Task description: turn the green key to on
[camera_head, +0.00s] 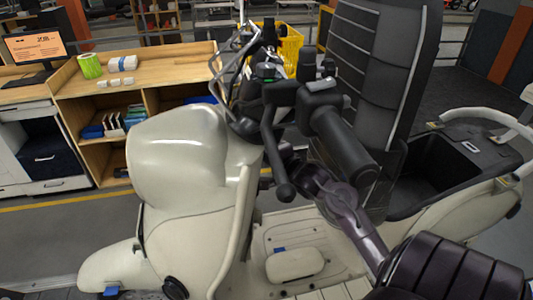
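A small green part (266,71) shows on the dark handlebar cluster of a cream scooter (180,155). It is too small to tell whether it is the green key or which way it is turned. My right arm comes in from the lower right. My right gripper (291,160) is below the green part, beside the scooter's black lever (270,135) and handlebar grip (340,140). The lever and grip partly hide its fingers, so I cannot tell whether they are open or touching anything. My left gripper is out of view.
The handlebar, lever and a tall dark padded seat back (385,75) crowd the space around my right arm. The scooter's footboard (295,265) is below. A wooden workbench (160,65) stands behind at left, and a yellow crate (288,48) at the back.

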